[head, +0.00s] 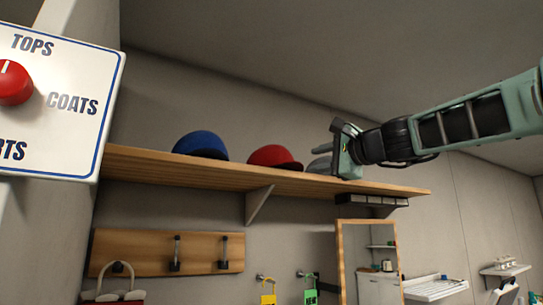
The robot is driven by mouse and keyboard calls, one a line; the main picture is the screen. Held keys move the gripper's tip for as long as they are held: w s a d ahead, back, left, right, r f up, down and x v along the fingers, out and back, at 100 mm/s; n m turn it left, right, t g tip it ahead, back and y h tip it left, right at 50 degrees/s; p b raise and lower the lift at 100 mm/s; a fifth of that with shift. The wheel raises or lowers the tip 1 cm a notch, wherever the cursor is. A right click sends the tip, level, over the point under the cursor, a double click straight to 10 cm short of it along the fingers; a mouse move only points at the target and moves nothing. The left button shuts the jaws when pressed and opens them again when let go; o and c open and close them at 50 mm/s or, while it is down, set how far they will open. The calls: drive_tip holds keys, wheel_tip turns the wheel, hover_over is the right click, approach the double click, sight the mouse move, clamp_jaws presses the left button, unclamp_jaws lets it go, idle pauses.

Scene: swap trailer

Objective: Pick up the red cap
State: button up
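The red cap (274,157) sits on the wooden shelf (230,176), right of a blue cap, with its brim toward the right. My gripper (319,156) reaches in from the right, above the shelf and to the right of the red cap. Its grey fingers point left toward the cap and look spread apart, with nothing between them that I can make out. A gap shows between the fingertips and the red cap. A grey shape low by the fingers may be a finger or something on the shelf behind; I cannot tell.
The blue cap (201,145) stands left on the shelf. A sign board with a red knob (15,82) fills the upper left. Below are a hook rail (165,252), a mirror (368,262) and hanging yellow and green tags.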

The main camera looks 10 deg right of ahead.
sight(298, 163)
drive_tip(key=p+x, duration=0.3)
drive_tip(key=x, duration=0.4)
drive_tip(key=shift+r+p, duration=0.15)
drive_tip(key=shift+p, duration=0.15)
